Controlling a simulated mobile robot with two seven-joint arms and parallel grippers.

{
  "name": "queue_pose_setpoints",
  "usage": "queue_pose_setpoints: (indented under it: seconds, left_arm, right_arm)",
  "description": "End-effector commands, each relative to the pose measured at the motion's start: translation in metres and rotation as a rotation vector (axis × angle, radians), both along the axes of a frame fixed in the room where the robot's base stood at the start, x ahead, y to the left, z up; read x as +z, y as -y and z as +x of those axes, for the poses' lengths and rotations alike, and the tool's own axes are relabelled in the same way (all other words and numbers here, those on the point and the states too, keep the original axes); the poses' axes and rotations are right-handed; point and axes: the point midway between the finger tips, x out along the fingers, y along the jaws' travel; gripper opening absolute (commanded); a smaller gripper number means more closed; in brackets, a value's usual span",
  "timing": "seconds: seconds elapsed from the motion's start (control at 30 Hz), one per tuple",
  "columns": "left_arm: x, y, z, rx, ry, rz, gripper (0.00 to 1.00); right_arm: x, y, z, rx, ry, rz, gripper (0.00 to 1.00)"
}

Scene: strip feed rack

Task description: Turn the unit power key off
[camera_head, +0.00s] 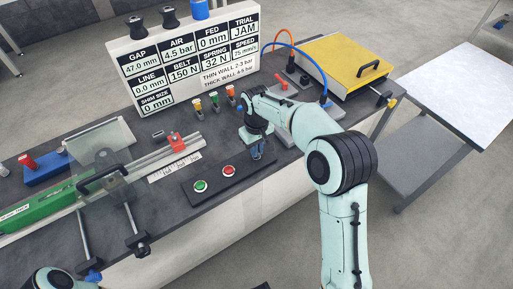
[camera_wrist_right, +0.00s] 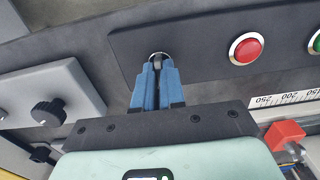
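The power key (camera_wrist_right: 158,62) is a small grey piece in a round metal lock at one end of a dark button panel (camera_wrist_right: 195,50). My right gripper (camera_wrist_right: 158,68) has its two blue fingers close together, one on each side of the key, and looks shut on it. In the head view the right gripper (camera_head: 257,152) points down at the right end of the panel and hides the key. A bit of my left arm shows at the lower left corner, with a blue piece (camera_head: 93,276) beside it that may be a left fingertip; its opening cannot be told.
A red button (camera_head: 229,170) and a green button (camera_head: 200,186) sit on the panel. A sign board (camera_head: 185,60) stands behind, reading JAM under TRIAL. A grey box with a black knob (camera_wrist_right: 48,112) is close beside the gripper. A red clamp (camera_head: 178,142) sits on the rail.

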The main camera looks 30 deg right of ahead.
Motion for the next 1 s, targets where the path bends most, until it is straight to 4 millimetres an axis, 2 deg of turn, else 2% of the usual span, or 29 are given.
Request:
queue_pose_setpoints:
  seconds: [0.37, 0.53, 1.0]
  left_arm:
    - [0.001, 0.0, 0.0, 0.0, 0.001, 0.0, 0.43]
    - [0.004, 0.0, 0.002, 0.0, 0.002, 0.0, 0.43]
    - [0.019, 0.0, 0.01, -0.001, 0.011, 0.0, 0.43]
  right_arm:
    - [0.001, 0.0, 0.0, -0.018, 0.0, 0.0, 0.0]
    - [0.001, 0.0, 0.0, -0.082, 0.0, 0.0, 0.0]
    - [0.002, 0.0, 0.001, -0.48, 0.002, 0.0, 0.0]
